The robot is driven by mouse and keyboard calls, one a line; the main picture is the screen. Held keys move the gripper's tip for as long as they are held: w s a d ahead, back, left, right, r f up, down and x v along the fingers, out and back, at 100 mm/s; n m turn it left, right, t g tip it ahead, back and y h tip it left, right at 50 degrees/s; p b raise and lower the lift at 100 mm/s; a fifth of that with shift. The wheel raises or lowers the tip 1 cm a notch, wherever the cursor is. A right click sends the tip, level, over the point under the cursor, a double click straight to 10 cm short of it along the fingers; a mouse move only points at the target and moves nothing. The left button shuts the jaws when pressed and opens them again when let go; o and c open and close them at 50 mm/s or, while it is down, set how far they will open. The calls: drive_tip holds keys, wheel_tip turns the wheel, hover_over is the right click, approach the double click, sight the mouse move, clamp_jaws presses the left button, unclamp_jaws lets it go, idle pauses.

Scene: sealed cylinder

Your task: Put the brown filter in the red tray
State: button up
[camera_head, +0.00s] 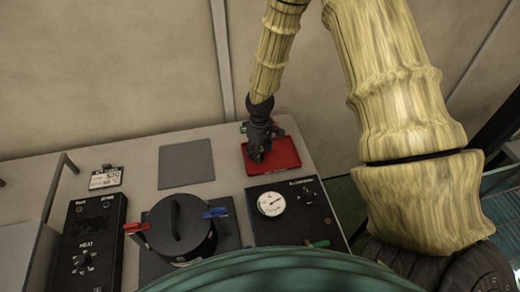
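The red tray (287,152) lies on the bench at the back right. My gripper (258,155) points down over the left part of the tray, with its fingertips low, close to the tray floor. The fingers are dark and small, so I cannot tell whether they are open or shut, or whether they touch the tray. I cannot make out a brown filter anywhere; the gripper hides part of the tray.
A black lidded cylinder (178,228) with red (136,227) and blue (215,212) handles stands at front centre. A gauge panel (295,210) sits right of it, a heat control box (92,245) left. A flat grey square (186,162) lies behind it. A wall closes the back.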

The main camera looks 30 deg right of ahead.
drive_tip(key=shift+r, duration=0.2)
wheel_tip(320, 180, up, 12)
drive_tip(key=b, duration=0.3)
idle(0.7)
